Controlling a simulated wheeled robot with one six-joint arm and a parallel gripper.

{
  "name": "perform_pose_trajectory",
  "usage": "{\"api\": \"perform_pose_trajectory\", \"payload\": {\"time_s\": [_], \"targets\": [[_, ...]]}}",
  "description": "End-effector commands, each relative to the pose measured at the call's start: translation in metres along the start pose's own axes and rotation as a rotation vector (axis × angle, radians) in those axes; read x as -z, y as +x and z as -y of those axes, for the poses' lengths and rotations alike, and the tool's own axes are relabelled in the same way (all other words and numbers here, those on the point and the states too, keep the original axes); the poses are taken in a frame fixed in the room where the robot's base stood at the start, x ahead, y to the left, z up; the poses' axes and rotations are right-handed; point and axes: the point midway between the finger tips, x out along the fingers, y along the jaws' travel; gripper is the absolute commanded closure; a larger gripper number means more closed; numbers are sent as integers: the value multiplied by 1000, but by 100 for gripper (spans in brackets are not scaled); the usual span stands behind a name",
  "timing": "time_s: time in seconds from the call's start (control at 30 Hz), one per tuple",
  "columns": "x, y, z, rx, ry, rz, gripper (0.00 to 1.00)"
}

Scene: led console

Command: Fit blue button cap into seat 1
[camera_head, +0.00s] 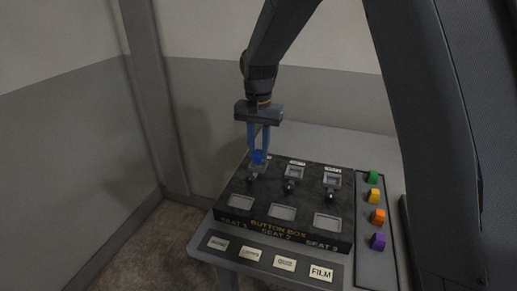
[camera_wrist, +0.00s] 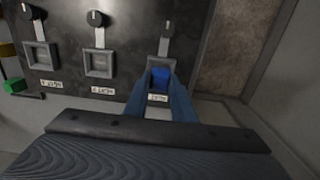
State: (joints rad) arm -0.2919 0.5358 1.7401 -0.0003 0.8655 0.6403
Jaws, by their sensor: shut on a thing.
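My gripper (camera_head: 259,142) is shut on the blue button cap (camera_head: 259,157), which sits between its fingertips at the back left of the black button box (camera_head: 236,228). In the wrist view, the blue cap (camera_wrist: 160,77) is between my fingers (camera_wrist: 161,92), at the rightmost square seat (camera_wrist: 163,63) with a label below it. I cannot tell whether the cap is in that seat or just above it. SEAT 1 is printed at the left of the box front, below that column. The fingers and cap hide most of that seat in the head view.
Two other back seats (camera_head: 297,172) (camera_head: 332,181) look empty, with knobs in front. A strip at the right holds green (camera_head: 373,177), yellow (camera_head: 374,196), orange (camera_head: 378,216) and purple (camera_head: 378,241) caps. Labelled plates, one reading FILM (camera_head: 321,273), line the front.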

Motion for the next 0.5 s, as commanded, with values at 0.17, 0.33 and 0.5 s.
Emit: {"api": "perform_pose_trajectory", "payload": {"time_s": [0.17, 0.33, 0.5], "targets": [[0, 1, 0, 0, 0, 0, 99], [0, 3, 0, 0, 0, 0, 99], [0, 5, 0, 0, 0, 0, 99]]}}
